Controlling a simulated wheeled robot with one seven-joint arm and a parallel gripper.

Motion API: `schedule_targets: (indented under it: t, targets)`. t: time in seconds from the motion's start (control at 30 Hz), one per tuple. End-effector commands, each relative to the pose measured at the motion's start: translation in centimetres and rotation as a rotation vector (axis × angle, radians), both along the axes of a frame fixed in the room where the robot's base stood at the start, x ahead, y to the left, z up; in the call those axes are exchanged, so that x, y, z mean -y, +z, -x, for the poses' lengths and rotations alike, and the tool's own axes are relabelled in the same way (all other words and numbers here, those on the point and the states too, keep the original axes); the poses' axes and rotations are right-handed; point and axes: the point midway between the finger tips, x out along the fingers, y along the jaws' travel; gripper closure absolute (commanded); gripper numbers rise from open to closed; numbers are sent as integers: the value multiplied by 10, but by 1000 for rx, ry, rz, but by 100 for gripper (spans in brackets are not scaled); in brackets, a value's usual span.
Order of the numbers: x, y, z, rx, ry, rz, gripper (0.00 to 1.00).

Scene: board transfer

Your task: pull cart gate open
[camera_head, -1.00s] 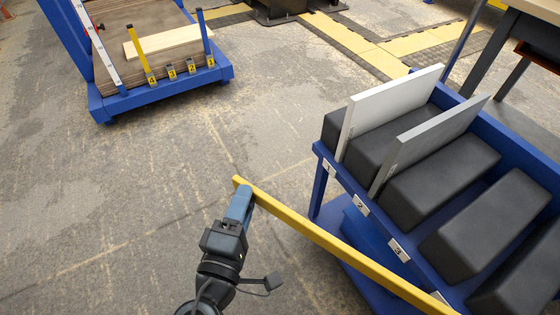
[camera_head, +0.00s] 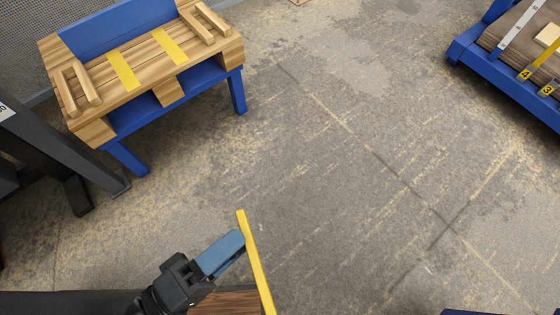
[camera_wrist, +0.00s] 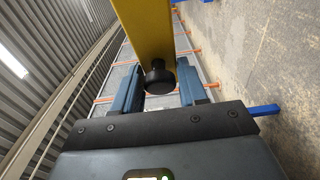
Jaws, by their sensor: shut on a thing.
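The cart gate is a long yellow bar (camera_head: 256,262), seen at the bottom of the head view with its free end up. My gripper (camera_head: 239,238) is shut on the gate near that end. In the wrist view the yellow gate (camera_wrist: 143,28) comes down between my two fingers (camera_wrist: 158,88), with a round black knob (camera_wrist: 159,78) at its end between them. The cart itself is mostly out of the head view; only a blue edge (camera_head: 472,312) shows at the bottom right, and I cannot tell if it belongs to the cart.
A wooden-topped bench with blue legs (camera_head: 165,75) stands at the upper left. A dark metal frame (camera_head: 60,150) is at the left edge. A blue platform with stacked boards (camera_head: 485,65) is at the upper right. The floor between them (camera_head: 340,150) is clear.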

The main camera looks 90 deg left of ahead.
Motion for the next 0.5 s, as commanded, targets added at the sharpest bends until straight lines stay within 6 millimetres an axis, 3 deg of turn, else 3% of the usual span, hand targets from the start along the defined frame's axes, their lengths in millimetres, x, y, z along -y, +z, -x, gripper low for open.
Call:
schedule_targets:
  t: [0.2,0.5]
  targets:
    - [11,-2,26,-2,59,3,100]
    - [13,-1,33,-1,75,2,100]
